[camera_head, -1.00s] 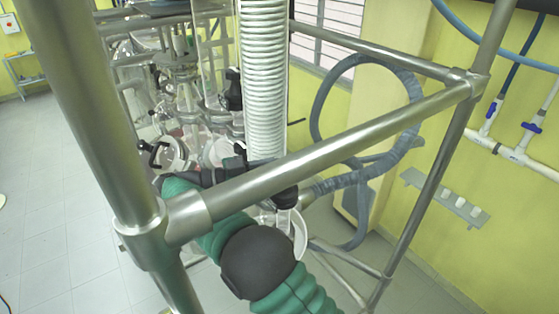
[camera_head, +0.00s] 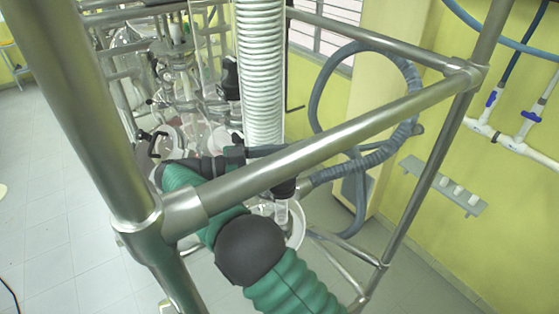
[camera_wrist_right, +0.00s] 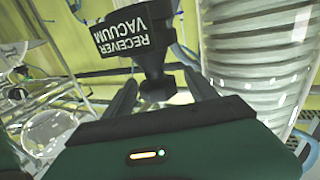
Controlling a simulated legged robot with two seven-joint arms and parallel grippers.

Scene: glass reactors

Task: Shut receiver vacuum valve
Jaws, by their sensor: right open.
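The receiver vacuum valve (camera_wrist_right: 155,75) is black, with a label plate (camera_wrist_right: 135,30) reading "RECEIVER VACUUM" upside down in the right wrist view. My right gripper (camera_wrist_right: 161,84) is open, with one dark finger on each side of the valve's narrow lower part. Gaps show between the fingers and the valve; I cannot tell whether either finger touches it. In the head view my green right arm reaches past the metal frame, and its dark wrist (camera_head: 208,168) is partly behind the rail. I cannot make out the valve clearly there. My left gripper is not in view.
A thick metal frame rail (camera_head: 330,132) crosses close in front of my arm. A white ribbed column (camera_head: 262,75) stands beside the wrist; it also shows in the right wrist view (camera_wrist_right: 255,60). A grey hose (camera_head: 345,180) loops to the right. Glassware (camera_head: 170,140) stands to the left.

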